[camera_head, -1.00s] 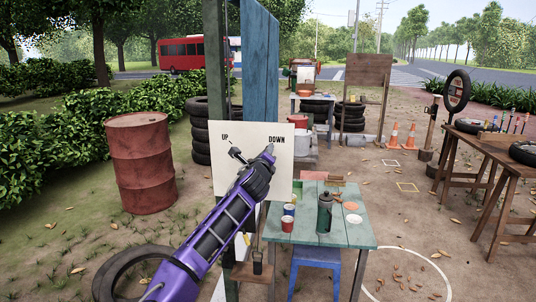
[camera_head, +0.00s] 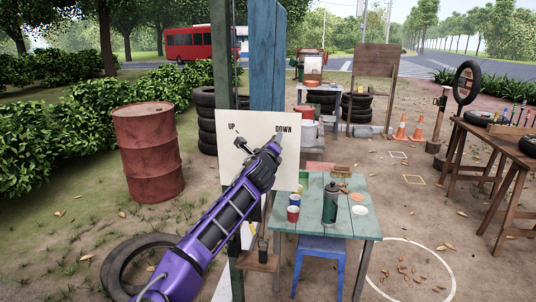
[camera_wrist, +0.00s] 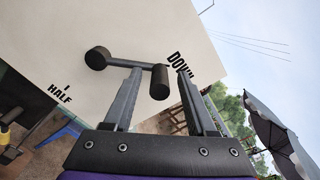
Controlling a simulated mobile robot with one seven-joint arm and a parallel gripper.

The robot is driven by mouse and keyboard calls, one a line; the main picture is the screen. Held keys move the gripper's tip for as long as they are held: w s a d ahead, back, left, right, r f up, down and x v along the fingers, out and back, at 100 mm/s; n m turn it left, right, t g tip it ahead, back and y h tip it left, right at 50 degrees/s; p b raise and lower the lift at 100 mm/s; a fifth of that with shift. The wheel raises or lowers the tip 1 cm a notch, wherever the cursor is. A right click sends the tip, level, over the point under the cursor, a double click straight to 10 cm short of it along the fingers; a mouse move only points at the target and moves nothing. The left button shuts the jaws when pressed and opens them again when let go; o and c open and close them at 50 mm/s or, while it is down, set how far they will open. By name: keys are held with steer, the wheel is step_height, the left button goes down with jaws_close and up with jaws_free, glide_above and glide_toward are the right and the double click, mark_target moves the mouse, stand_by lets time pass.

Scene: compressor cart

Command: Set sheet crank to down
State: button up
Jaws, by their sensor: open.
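The white sheet (camera_head: 229,170) is an upright panel on a post, marked UP at upper left and DOWN at upper right. Its dark crank has a round hub (camera_wrist: 98,58) and an arm ending in a black cylindrical handle (camera_wrist: 160,82) beside the word DOWN in the wrist view. In the head view part of the crank (camera_head: 242,144) shows just left of my gripper (camera_head: 276,143); the rest is hidden behind my arm. In the wrist view my gripper (camera_wrist: 160,72) is open, one finger each side of the handle. I cannot tell whether they touch it.
A green table (camera_head: 345,230) with a bottle (camera_head: 330,204) and cups stands right of and below the sheet. A rusty barrel (camera_head: 150,153) and a tyre (camera_head: 120,265) are left. A wooden workbench (camera_head: 500,145) is far right. Open dirt ground lies between.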

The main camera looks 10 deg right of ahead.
steer(key=v, duration=1.6)
steer(key=shift+s+b, duration=0.3)
steer(key=shift+b, duration=0.1)
steer(key=shift+r, duration=0.1)
